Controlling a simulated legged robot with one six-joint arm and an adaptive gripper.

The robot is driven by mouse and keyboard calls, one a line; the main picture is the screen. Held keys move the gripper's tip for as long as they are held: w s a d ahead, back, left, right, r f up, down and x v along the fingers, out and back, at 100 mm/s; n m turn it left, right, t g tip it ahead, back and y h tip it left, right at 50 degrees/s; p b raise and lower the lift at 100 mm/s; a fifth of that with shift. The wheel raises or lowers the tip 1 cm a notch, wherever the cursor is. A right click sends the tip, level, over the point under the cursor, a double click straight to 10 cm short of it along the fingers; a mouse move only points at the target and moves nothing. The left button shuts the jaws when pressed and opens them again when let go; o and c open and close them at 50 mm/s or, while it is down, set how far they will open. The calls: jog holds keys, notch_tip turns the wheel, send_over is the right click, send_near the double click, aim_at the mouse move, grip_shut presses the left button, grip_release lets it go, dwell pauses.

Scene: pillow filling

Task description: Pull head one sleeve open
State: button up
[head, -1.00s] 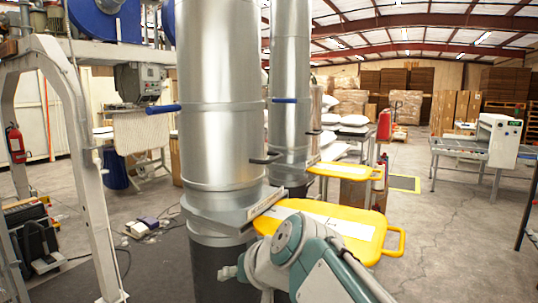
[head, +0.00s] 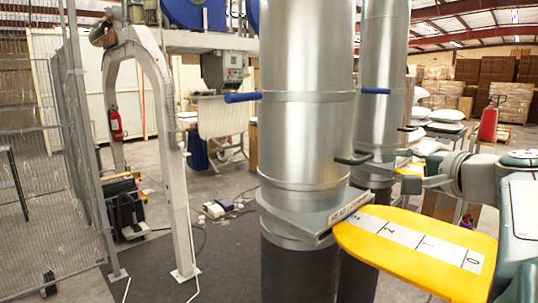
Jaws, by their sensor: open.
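The head one station is the nearer tall silver cylinder (head: 307,110), with a flange labelled with what looks like "HEAD" (head: 350,208). A blue handle (head: 242,97) sticks out on its left and a black handle (head: 353,160) low on its right. A yellow slide plate (head: 415,250) with a numbered white strip extends from the flange to the right. The dark lower tube (head: 298,272) hangs below. My gripper (head: 424,170) is open and empty, above the yellow plate and right of the black handle, apart from it. I cannot tell which part is the sleeve.
A second silver cylinder (head: 382,80) stands close behind, with its own blue handle (head: 375,91). A white machine leg (head: 180,190) and a wire fence (head: 50,150) stand left. Small items (head: 218,208) lie on the floor. White pillows (head: 440,130) are stacked behind.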

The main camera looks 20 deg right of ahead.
aim_at(366, 160)
jog(key=w, duration=0.3)
jog(key=w+a, duration=0.1)
jog(key=shift+w+a+f, duration=0.1)
jog(key=shift+w+f, duration=0.15)
jog(key=shift+w, duration=0.05)
jog(key=w, duration=0.4)
jog(key=w+d+f, duration=0.1)
jog(key=w, duration=0.1)
jog(key=shift+f, duration=0.1)
jog(key=shift+a, duration=0.2)
jog(key=shift+c, duration=0.9)
jog(key=shift+s, duration=0.1)
grip_shut()
